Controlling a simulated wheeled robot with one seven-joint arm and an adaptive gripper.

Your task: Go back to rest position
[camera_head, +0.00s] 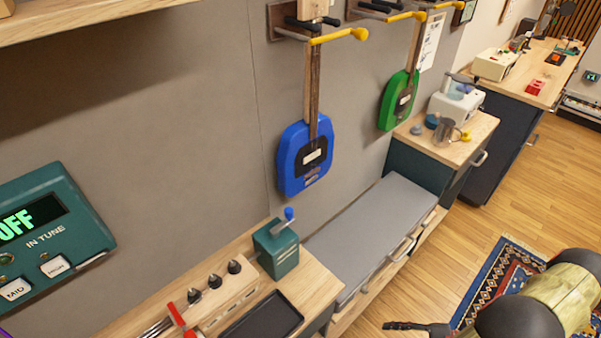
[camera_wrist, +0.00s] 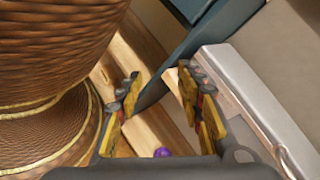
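My gripper (camera_wrist: 158,98) is open in the wrist view, its two yellow-and-dark fingers apart with nothing between them. Wooden floor shows beyond the gap. In the head view my arm reaches in at the lower right, and the dark gripper end (camera_head: 395,326) is at the bottom edge, over the floor in front of the grey-topped bench (camera_head: 365,235). A large brown ribbed object with gold bands (camera_wrist: 50,60) fills the left of the wrist view, close to the left finger. I cannot tell whether they touch.
A blue guitar (camera_head: 303,160) and a green guitar (camera_head: 398,100) hang on the wall. A teal box with a crank (camera_head: 277,252) stands on the wooden counter. A patterned rug (camera_head: 490,272) lies on open floor at the right. A small purple thing (camera_wrist: 162,152) shows below the fingers.

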